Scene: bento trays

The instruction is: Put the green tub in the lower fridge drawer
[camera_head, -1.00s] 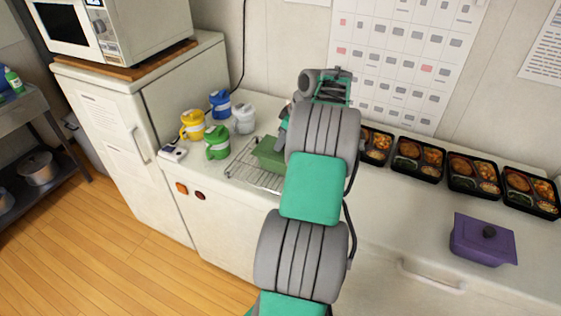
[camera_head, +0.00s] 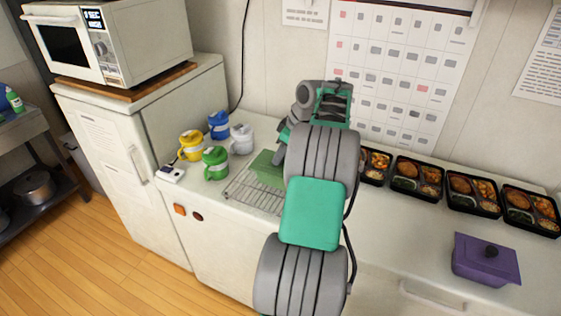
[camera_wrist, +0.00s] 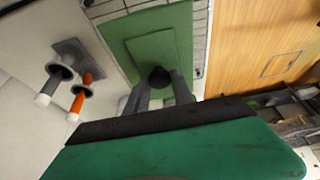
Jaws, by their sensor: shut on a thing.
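The green tub (camera_head: 266,168) is on the wire rack at the left part of the counter, partly hidden by my arm. In the wrist view the green tub (camera_wrist: 150,45) shows its flat lid with a dark round knob (camera_wrist: 160,77). My gripper (camera_wrist: 160,88) is shut on that knob, one finger on each side. In the head view my arm hides the fingertips. I cannot tell whether the tub is lifted off the rack. The white fridge (camera_head: 120,170) stands at the left with its door shut; no drawer is visible.
Green (camera_head: 215,163), yellow (camera_head: 192,146), blue and white mugs stand left of the rack (camera_head: 240,190). Several bento trays (camera_head: 416,178) line the back of the counter. A purple tub (camera_head: 486,260) is at the right. A microwave (camera_head: 120,42) sits on the fridge. Open wooden floor lies at lower left.

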